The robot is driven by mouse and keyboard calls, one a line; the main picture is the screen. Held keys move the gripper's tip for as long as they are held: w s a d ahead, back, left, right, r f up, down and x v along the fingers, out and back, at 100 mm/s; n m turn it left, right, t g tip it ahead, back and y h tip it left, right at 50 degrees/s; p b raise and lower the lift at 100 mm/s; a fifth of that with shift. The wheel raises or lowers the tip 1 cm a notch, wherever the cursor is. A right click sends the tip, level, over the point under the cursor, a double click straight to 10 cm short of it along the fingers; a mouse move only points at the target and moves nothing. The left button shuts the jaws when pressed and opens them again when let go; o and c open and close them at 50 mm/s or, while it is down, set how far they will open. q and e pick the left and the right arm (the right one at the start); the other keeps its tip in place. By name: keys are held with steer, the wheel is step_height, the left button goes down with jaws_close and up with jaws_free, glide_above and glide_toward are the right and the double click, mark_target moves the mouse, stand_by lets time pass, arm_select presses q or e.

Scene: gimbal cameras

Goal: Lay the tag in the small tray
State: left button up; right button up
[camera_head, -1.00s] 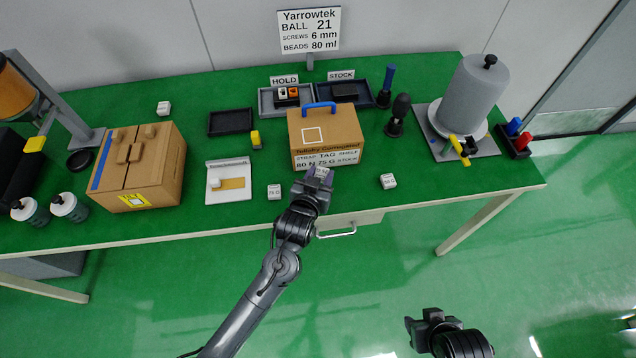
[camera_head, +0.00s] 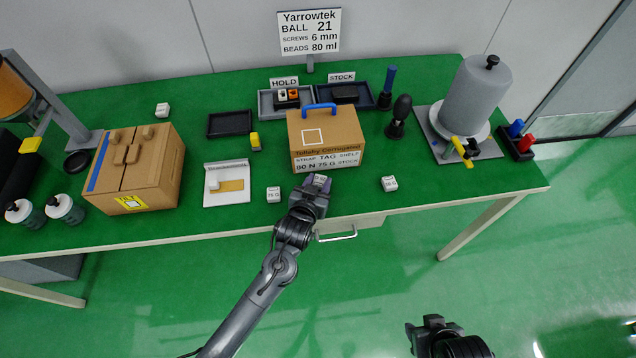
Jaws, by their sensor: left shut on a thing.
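My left gripper (camera_head: 315,186) is in front of the cardboard carton, near the table's front edge. It is shut on a small pale block (camera_head: 320,180), which looks like a tag; the fingers hide part of it and its print is too small to read. A similar white tag marked 75 G (camera_head: 273,194) stands on the table to its left, and another white tag (camera_head: 389,183) to its right. A small empty black tray (camera_head: 229,123) lies behind and left of the gripper. My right gripper (camera_head: 426,326) is low at the front, off the table; its jaw opening is unclear.
The carton (camera_head: 335,144) with a blue handle stands between the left gripper and the HOLD tray (camera_head: 266,103) and STOCK tray (camera_head: 368,97). A yellow-and-black item (camera_head: 255,140) stands beside the small tray. A white plate-like device (camera_head: 228,197) and brown box (camera_head: 158,170) are left.

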arm_select(q)
steer(key=shift+f, duration=0.15)
steer(key=o, duration=1)
steer(key=shift+s+r, duration=0.15)
steer(key=shift+r, duration=0.1)
steer(key=p+v, duration=0.3)
steer(key=v, duration=0.9)
steer(key=s+a+f+g, duration=0.1)
steer(key=s+a, duration=0.1)
steer(key=s, duration=0.1)
steer(key=s+a+f+g, duration=0.1)
steer(key=s+a+g, duration=0.1)
steer(key=s+a, duration=0.1)
steer(key=s+a+f+g+y, duration=0.1)
steer(key=s+a+g, duration=0.1)
steer(key=s, duration=0.2)
steer(key=shift+a+f, duration=0.15)
steer(key=shift+f, duration=0.15)
steer(key=shift+o, duration=0.2)
steer(key=s+a+g+y, duration=0.1)
steer(key=s+a+g, duration=0.4)
steer(key=s, duration=0.8)
steer(key=a, duration=0.3)
steer(key=shift+r+y, duration=0.25)
steer(key=shift+y, duration=0.15)
